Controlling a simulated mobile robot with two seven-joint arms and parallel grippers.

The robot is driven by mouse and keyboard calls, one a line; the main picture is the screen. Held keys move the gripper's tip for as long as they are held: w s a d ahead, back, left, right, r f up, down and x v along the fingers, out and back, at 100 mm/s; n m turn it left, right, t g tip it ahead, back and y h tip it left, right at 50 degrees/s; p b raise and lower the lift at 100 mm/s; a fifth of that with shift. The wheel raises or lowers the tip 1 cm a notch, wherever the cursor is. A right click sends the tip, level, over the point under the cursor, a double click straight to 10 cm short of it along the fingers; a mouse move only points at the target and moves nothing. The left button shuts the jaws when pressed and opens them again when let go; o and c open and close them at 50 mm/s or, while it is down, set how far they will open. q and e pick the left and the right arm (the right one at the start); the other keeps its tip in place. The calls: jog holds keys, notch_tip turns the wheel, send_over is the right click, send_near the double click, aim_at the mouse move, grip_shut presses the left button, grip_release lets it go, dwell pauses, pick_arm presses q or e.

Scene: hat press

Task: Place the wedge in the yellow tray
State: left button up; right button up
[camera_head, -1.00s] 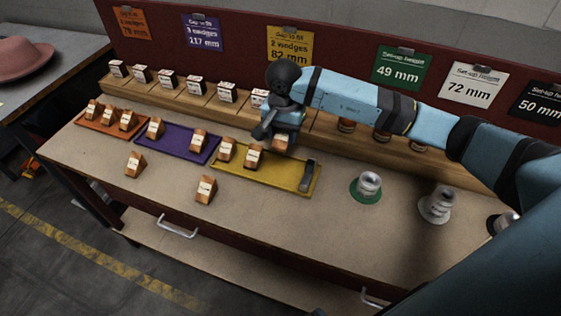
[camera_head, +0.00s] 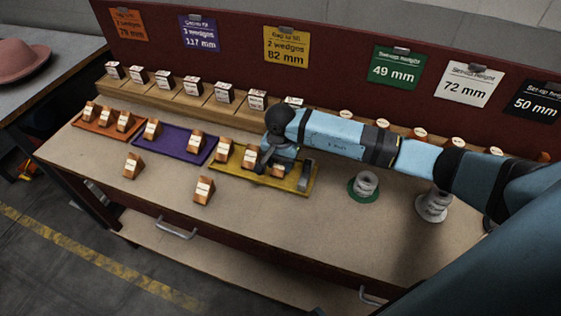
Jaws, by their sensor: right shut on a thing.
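The yellow tray (camera_head: 232,174) lies on the bench with two copper-coloured wedges in its left and middle part, one at the left (camera_head: 223,150) and one beside it (camera_head: 250,157). My right gripper (camera_head: 274,166) is over the tray's right half, low down, and shut on another wedge (camera_head: 277,170). This held wedge is mostly hidden by the gripper; I cannot tell whether it touches the tray or its neighbour. A dark grey stop (camera_head: 305,174) stands at the tray's right end. My left gripper is not in view.
A purple tray (camera_head: 176,140) and an orange tray (camera_head: 92,124) with wedges lie to the left. Two loose wedges, (camera_head: 132,166) and (camera_head: 204,190), stand in front. Grey stacked pieces (camera_head: 365,184) stand at right. A wooden rack (camera_head: 190,98) runs behind.

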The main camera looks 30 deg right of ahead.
jog(key=shift+f, duration=0.15)
jog(key=o, duration=0.9)
notch_tip(320, 180, up, 12)
jog(key=shift+r+b, duration=0.15)
jog(key=shift+b, duration=0.15)
jog(key=shift+s, duration=0.1)
